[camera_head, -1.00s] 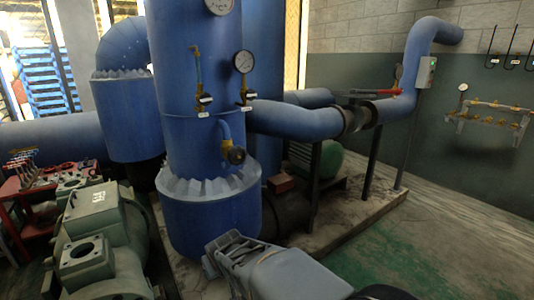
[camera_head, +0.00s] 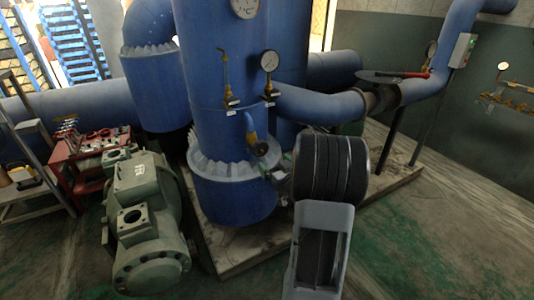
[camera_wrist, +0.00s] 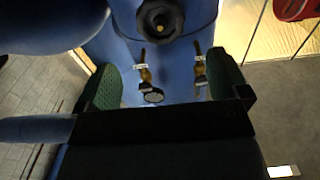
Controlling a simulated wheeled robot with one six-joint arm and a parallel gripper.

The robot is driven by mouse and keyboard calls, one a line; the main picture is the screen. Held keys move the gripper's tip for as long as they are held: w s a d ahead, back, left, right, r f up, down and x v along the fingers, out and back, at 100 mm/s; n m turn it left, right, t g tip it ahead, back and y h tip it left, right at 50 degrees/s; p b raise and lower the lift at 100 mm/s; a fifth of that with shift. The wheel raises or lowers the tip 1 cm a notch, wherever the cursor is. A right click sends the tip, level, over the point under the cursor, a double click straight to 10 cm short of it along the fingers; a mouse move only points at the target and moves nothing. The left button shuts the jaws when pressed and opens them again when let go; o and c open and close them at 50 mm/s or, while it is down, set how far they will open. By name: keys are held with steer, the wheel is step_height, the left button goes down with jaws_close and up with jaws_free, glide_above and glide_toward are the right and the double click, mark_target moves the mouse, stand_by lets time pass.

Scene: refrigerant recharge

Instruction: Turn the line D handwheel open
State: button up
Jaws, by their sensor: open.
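A dark round handwheel with a yellow centre (camera_wrist: 160,18) shows at the top of the wrist view. In the head view a handwheel (camera_head: 258,148) sits on a short blue elbow low on the tall blue vessel (camera_head: 208,60). I cannot read a line D label. My gripper (camera_wrist: 165,78) is open, its green-padded fingers apart with nothing visibly held. The wheel appears beyond the fingertips, not between them. In the head view the gripper (camera_head: 280,172) is just right of and below the handwheel, mostly hidden by my arm.
Two brass valves with white tags, left (camera_head: 229,102) and right (camera_head: 270,95), are on the vessel above the handwheel, with a gauge (camera_head: 269,61). A green compressor (camera_head: 145,215) stands left. A red cart (camera_head: 90,160) is further left. Floor at right is clear.

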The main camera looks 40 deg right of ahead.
mark_target(262, 151)
steer(key=w, duration=0.5)
steer(key=w+d+p, duration=0.1)
steer(key=w, duration=0.2)
steer(key=shift+w, duration=0.2)
steer(key=shift+c, duration=0.4)
steer(key=shift+s, duration=0.1)
steer(key=c, duration=0.8)
steer(key=shift+f+b, duration=0.15)
steer(key=shift+b, duration=0.25)
steer(key=shift+n+b, duration=0.65)
steer(key=shift+n, duration=0.05)
steer(key=n+b, duration=0.2)
steer(key=b, duration=0.1)
steer(key=shift+n+b, duration=0.45)
steer(key=shift+n, duration=0.15)
